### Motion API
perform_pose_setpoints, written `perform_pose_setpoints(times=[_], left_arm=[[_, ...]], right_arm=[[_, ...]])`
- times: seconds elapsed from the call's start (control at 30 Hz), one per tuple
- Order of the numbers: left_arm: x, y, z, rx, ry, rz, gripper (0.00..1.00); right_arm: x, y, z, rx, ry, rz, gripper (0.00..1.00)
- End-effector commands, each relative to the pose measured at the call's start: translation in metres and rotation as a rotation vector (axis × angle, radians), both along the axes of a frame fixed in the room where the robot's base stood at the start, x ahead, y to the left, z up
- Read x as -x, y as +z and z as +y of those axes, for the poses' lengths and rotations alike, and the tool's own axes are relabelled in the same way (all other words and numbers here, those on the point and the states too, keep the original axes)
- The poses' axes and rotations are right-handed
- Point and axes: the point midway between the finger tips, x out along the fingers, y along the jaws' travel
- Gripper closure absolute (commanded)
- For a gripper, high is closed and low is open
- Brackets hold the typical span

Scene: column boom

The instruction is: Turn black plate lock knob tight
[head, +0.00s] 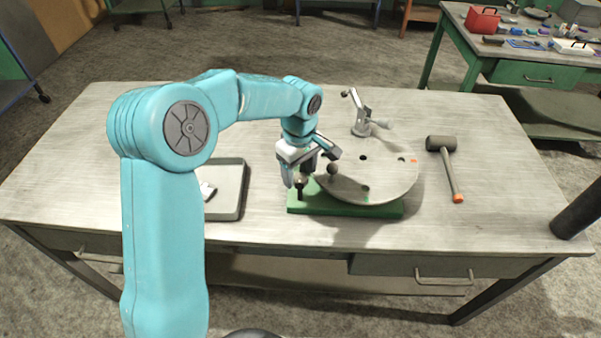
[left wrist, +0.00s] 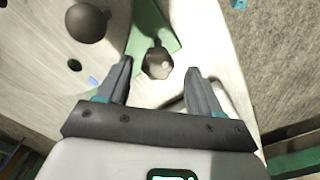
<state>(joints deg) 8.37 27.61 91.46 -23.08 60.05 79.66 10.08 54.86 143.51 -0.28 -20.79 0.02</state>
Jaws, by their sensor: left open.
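A black lobed knob (head: 300,186) stands at the left end of the green base (head: 345,208), beside the round grey plate (head: 375,180). My left gripper (head: 308,170) is above it, pointing down. In the left wrist view the knob (left wrist: 157,63) lies between the two open fingertips, with a visible gap on each side. I cannot tell from this how far above it the fingertips are. My right gripper is not in view.
A metal clamp (head: 361,118) with a handle stands behind the plate. A mallet (head: 446,160) lies to the right. A grey tray (head: 232,205) holding a small item is at the left, partly behind my arm. The table's back left is clear.

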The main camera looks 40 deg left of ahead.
Motion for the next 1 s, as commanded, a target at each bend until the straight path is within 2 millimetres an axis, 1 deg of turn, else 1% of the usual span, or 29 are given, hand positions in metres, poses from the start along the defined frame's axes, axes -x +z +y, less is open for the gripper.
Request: perform_pose_setpoints(times=[0.1, 0.2, 0.47, 0.57, 0.6, 0.63, 0.67, 0.87, 1.0], left_arm=[[-0.001, -0.013, 0.000, 0.001, 0.000, 0.002, 0.35], [-0.002, -0.018, 0.000, 0.000, 0.000, 0.000, 0.35], [-0.003, -0.020, -0.001, 0.000, 0.000, -0.001, 0.35], [-0.003, -0.019, -0.001, 0.000, 0.000, -0.001, 0.64], [-0.003, -0.019, -0.001, 0.000, 0.000, -0.001, 0.77], [-0.003, -0.019, -0.001, 0.000, 0.000, -0.001, 0.87], [-0.003, -0.019, 0.000, 0.000, 0.000, -0.001, 0.91], [-0.003, -0.020, -0.001, 0.000, -0.007, -0.001, 0.91], [-0.003, -0.020, -0.001, 0.000, -0.041, -0.001, 0.91]], right_arm=[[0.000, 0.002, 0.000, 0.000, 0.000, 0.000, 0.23], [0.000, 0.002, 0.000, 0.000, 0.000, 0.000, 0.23], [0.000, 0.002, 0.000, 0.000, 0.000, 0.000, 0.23], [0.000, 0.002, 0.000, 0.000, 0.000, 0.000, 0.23], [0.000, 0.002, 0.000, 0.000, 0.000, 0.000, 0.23], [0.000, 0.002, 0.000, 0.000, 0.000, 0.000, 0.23], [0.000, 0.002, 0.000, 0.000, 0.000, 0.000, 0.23], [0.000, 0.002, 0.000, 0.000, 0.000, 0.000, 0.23], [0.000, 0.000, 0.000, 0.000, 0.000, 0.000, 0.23]])
